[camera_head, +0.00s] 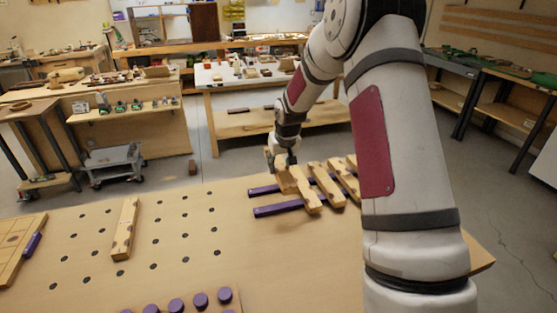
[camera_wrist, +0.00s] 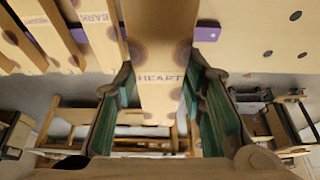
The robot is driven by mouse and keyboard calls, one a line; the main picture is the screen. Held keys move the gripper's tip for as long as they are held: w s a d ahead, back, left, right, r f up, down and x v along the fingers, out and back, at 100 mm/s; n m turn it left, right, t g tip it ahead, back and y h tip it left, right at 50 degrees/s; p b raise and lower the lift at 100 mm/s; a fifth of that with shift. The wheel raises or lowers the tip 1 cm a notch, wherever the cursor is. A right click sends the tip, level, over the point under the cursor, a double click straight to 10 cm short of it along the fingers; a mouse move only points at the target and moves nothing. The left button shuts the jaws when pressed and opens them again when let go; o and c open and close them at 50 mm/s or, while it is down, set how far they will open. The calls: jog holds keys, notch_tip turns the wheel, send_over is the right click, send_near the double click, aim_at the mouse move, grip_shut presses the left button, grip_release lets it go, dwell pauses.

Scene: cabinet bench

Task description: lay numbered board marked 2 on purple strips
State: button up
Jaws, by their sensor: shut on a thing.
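One reads "BARK" in the wrist view (camera_wrist: 102,35).
A separate board (camera_head: 125,230) lies on the table (camera_head: 190,275) among rows of dark holes. Purple round pegs (camera_head: 200,300) stand at the front edge, and a wooden tray (camera_head: 15,250) with a purple piece is at the left. The table between is clear.

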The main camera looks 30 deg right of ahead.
jog(key=shift+f, duration=0.4)
jog(key=shift+s+f+b, duration=0.1)
jog(key=shift+f+b, duration=1.45)
jog(key=shift+f, duration=2.05)
jog(key=shift+f+b, duration=0.3)
jog(key=shift+f, duration=0.25)
jog(key=shift+f, duration=0.3)
jog(key=shift+f, duration=0.25)
dwell(0.4)
jog(key=o, duration=1.3)
